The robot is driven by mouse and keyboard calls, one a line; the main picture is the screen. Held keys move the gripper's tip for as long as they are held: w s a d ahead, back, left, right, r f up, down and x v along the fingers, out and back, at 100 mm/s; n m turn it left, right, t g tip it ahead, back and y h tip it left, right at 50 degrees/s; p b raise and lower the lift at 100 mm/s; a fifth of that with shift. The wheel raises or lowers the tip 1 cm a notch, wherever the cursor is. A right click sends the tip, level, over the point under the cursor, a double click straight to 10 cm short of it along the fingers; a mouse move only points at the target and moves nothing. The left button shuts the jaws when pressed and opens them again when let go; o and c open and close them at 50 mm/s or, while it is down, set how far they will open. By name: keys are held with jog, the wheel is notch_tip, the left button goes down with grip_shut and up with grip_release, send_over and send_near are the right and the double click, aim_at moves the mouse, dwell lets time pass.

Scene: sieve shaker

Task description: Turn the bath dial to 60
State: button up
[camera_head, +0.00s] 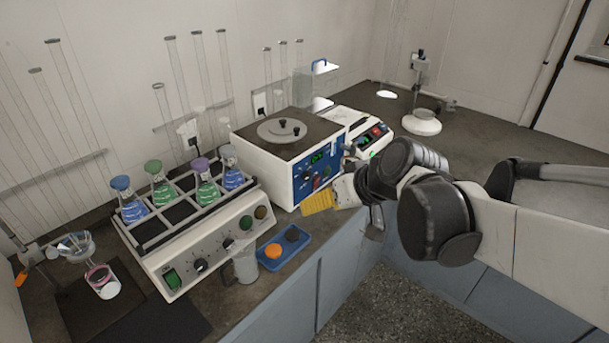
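The bath is a white box (265,158) with a dark top, a round grey lid (282,131) and a blue front panel (329,166). The panel carries a green lit display (317,157) and a small dark dial (307,176). The numbers are too small to read, so I cannot tell the dial's setting. My gripper (346,172) is just in front of the panel's right part, to the right of the dial. I cannot tell whether it touches the panel. Its fingertips are small and partly hidden by my wrist, so their opening does not show clearly.
A shaker (192,240) with colored-cap flasks and its own knobs stands left of the bath. A yellow block (317,202), a blue tray (284,246) and a clear beaker (245,265) sit near the bench's front edge. A white instrument (372,132) stands right of the bath.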

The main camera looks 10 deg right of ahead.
jog(key=w+f+n+t+y+b, duration=0.1)
jog(key=w+f+y+b, duration=0.15)
jog(key=w, duration=0.75)
jog(key=n+t+y+b, duration=0.2)
jog(key=n+t+y, duration=0.2)
jog(key=t+y, duration=0.15)
send_near(309, 177)
jog(key=b+x, duration=0.3)
jog(key=x, duration=0.7)
jog(key=shift+w+a, duration=0.1)
jog(key=shift+w, duration=0.2)
grip_shut()
